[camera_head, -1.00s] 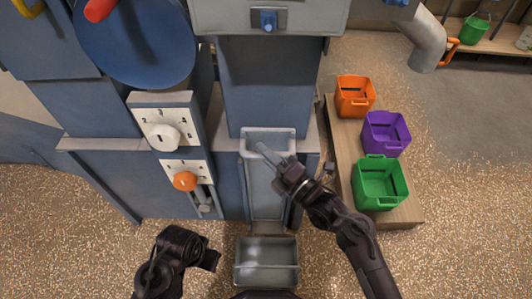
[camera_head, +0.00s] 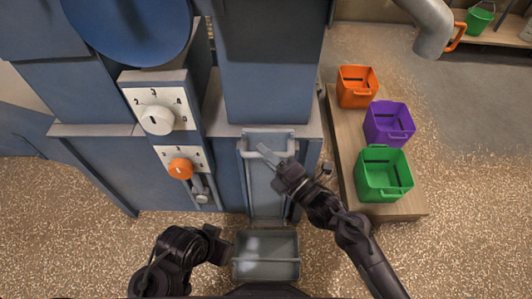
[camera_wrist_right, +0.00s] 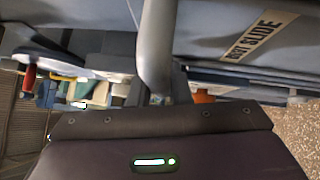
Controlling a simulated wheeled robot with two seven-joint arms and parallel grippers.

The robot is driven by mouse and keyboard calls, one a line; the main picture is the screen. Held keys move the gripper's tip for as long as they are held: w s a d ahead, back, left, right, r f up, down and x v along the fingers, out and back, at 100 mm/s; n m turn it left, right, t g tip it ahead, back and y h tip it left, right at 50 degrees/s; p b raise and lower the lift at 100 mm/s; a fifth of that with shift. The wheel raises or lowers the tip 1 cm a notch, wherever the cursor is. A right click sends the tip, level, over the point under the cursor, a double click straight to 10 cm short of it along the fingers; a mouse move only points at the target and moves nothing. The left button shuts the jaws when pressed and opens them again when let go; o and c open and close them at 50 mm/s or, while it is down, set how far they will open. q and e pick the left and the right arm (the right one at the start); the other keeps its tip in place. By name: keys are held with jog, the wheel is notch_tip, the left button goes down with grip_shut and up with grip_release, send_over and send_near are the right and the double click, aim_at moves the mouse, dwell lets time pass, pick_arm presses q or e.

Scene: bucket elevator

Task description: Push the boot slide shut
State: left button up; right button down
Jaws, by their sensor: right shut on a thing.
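The boot slide (camera_head: 267,138) is a grey-blue part with a light bar handle, low on the front of the blue elevator. Its "BOOT SLIDE" label (camera_wrist_right: 260,35) shows in the right wrist view. My right gripper (camera_head: 270,158) reaches it from the lower right and is shut on the grey handle bar (camera_wrist_right: 157,45), which passes between the fingers in the wrist view. The fingers hide part of the bar. I cannot tell how far out the slide stands. My left gripper (camera_head: 222,250) hangs low and away from the slide; its jaws are unclear.
A clear tray (camera_head: 267,277) sits below the slide chute. Left of it are a white dial (camera_head: 157,119) and an orange knob (camera_head: 180,168) on numbered plates. Orange (camera_head: 356,88), purple (camera_head: 388,126) and green (camera_head: 382,178) bins stand on a low bench at right.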

jog(key=c, duration=1.5)
grip_release()
jog(key=shift+s+f, duration=0.1)
jog(key=shift+f, duration=0.35)
jog(key=shift+c, duration=0.2)
jog(key=shift+o, duration=1.1)
jog(key=shift+r, duration=0.15)
pick_arm(q)
jog(key=shift+s+a+r+p, duration=0.1)
jog(key=shift+s+a+p, duration=0.05)
jog(key=shift+a+p, duration=0.35)
pick_arm(e)
jog(key=v, duration=0.7)
jog(key=shift+s+d, duration=0.2)
jog(key=shift+d, duration=0.15)
